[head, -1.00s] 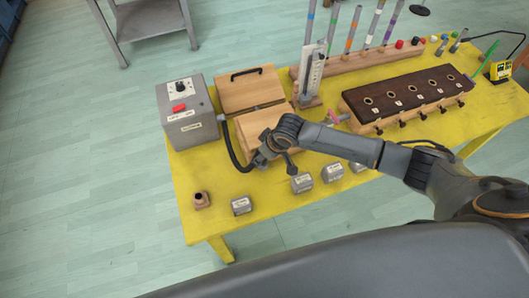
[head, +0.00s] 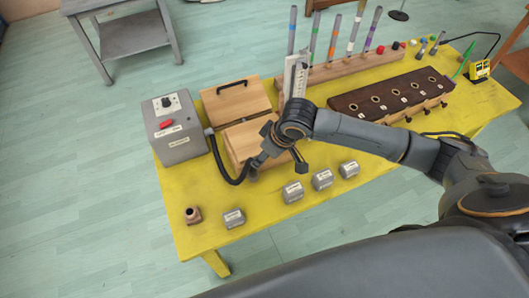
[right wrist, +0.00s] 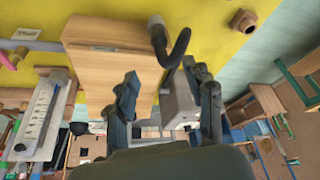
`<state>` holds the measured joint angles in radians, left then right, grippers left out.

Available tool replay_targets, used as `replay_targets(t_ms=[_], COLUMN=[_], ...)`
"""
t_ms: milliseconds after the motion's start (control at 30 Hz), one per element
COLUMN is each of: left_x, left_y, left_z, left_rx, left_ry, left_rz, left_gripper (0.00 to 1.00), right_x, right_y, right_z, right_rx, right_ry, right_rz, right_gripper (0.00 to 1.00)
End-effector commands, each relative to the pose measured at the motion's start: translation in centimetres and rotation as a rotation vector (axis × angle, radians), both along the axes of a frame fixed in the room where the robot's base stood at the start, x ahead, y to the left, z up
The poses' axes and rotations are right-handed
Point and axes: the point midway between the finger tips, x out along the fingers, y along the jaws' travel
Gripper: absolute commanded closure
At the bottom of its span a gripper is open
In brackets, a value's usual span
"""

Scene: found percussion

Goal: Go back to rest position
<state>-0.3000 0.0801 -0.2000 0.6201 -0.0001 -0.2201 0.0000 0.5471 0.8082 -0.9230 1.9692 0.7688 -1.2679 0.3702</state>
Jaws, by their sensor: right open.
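My right gripper (head: 283,150) reaches in from the right over the yellow table (head: 215,240) and appears in front of the wooden box (head: 243,140). In the right wrist view its two fingers (right wrist: 165,100) are spread apart with nothing between them. The wooden box also shows in that view (right wrist: 105,70), beyond the fingers. My left gripper is not in view.
Several small grey blocks (head: 292,191) line the front edge. A dark wooden board (head: 390,93) lies at the right.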

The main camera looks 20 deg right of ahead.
Motion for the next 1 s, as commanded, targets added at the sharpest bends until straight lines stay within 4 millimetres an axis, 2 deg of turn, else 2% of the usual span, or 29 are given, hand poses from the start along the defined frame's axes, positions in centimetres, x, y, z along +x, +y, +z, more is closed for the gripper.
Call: replay_targets(t_ms=[400,500,567,700,800,900,1000], left_x=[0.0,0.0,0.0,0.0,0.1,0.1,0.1], left_y=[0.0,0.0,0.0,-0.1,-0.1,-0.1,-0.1], left_z=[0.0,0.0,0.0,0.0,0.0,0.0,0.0], left_rx=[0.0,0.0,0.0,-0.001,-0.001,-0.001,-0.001], left_ry=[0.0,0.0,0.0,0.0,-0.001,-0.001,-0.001], left_rz=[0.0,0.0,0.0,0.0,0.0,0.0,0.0], left_gripper=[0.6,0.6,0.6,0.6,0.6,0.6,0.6], right_x=[0.0,-0.6,-1.4,-4.4,-6.6,-8.7,-10.8], right_y=[0.1,0.9,2.0,5.5,7.0,7.2,6.1], right_z=[-0.1,-0.3,-0.5,-0.8,-0.7,-0.6,-0.7], right_rx=[0.001,0.01,0.024,0.072,0.107,0.124,0.119], right_ry=[-0.001,-0.002,-0.004,-0.024,-0.045,-0.057,-0.055], right_rz=[0.0,0.014,0.029,0.066,0.054,0.007,-0.066], right_gripper=[0.48,0.48,0.48,0.48,0.48,0.48,0.48])
